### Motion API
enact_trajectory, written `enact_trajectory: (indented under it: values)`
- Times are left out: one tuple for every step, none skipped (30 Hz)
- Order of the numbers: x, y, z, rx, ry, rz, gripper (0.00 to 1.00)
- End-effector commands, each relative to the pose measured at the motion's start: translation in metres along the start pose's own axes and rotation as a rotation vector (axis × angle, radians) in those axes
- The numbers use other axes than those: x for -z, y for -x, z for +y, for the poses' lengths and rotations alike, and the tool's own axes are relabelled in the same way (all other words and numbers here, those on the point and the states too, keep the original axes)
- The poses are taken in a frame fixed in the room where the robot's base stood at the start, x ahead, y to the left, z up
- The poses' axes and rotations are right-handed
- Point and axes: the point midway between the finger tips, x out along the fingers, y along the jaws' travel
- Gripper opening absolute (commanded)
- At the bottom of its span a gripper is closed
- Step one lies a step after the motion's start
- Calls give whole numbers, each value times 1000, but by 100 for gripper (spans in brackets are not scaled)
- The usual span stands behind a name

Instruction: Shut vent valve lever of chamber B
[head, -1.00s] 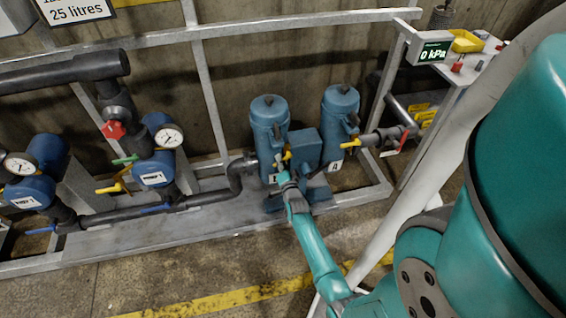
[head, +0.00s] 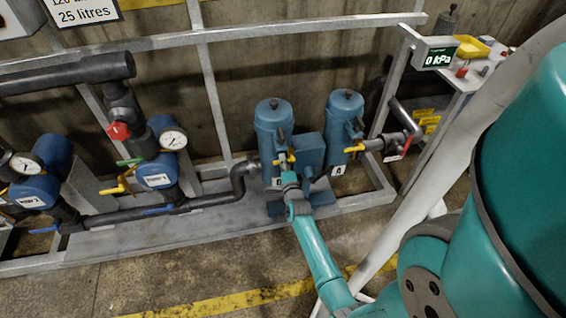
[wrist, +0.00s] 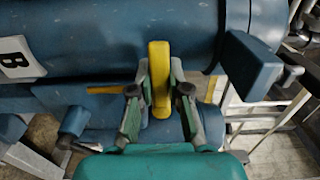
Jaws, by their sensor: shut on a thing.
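Chamber B is the left blue cylinder (head: 270,122) of the pair in the head view. It fills the top of the wrist view, with its white B label (wrist: 18,58). A yellow lever (wrist: 160,78) stands out from the chamber's side between my fingers. My gripper (wrist: 159,92) is shut on this lever, one finger on each side of it. In the head view my gripper (head: 288,168) reaches the lower front of chamber B, and the yellow lever (head: 284,159) shows only partly beside it.
Chamber A (head: 343,112) stands close on the right with its own yellow lever (head: 354,149). A red-handled valve (head: 404,146) is further right. A display (head: 436,53) reads 0 kPa. Pumps with gauges (head: 160,150) stand at the left. The floor in front is clear.

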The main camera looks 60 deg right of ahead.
Motion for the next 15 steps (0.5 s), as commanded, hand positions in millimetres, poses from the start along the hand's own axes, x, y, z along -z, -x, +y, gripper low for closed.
enact_trajectory:
  values:
    - [1, 0, -1, 1, -7, 2, 0]
    - [1, 0, -1, 1, -9, 2, 0]
    - [1, 0, -1, 1, -11, 2, 0]
    - [1, 0, -1, 1, -12, 2, 0]
    - [1, 0, -1, 1, -12, 2, 0]
    - [1, 0, -1, 1, -12, 2, 0]
    - [1, 0, -1, 1, -12, 2, 0]
    - [1, 0, -1, 1, -12, 2, 0]
    - [1, 0, -1, 1, -12, 2, 0]
    - [1, 0, -1, 1, -12, 2, 0]
    - [1, 0, -1, 1, -12, 2, 0]
    - [1, 0, -1, 1, -12, 2, 0]
    - [1, 0, -1, 1, -12, 2, 18]
    - [1, 0, -1, 1, -11, 2, 26]
    - [1, 0, -1, 1, -11, 2, 36]
